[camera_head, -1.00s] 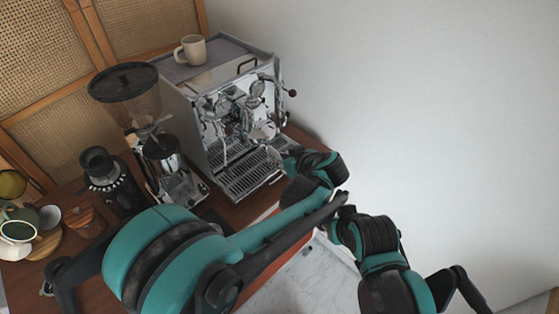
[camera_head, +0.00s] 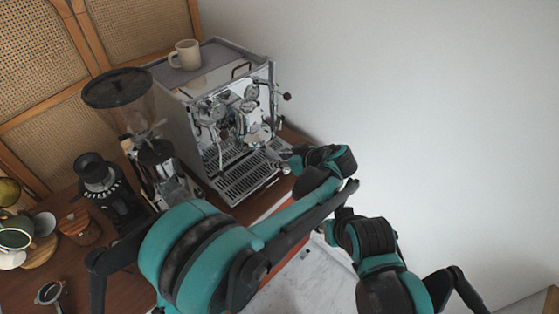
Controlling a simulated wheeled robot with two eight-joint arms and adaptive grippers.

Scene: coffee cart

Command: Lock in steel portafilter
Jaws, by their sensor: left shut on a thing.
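The espresso machine (camera_head: 183,110) stands at the back of the wooden cart, its chrome front facing right and toward me. My left arm reaches across from the left, and its gripper (camera_head: 287,158) is at the front right of the machine, beside the group head (camera_head: 250,106). This gripper is shut on the steel portafilter (camera_head: 258,137), whose round metal part shows just under the group head. Its handle is mostly hidden by the fingers and wrist. I cannot tell whether it is seated. My right arm is at the lower right; its gripper (camera_head: 325,233) shows only in part.
A grinder (camera_head: 158,160) with a dark hopper stands left of the machine. A mug (camera_head: 186,54) sits on the machine's top. A black device (camera_head: 105,185), a wooden pot (camera_head: 79,227), cups and another portafilter (camera_head: 49,292) are at the left. The white wall is close at the right.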

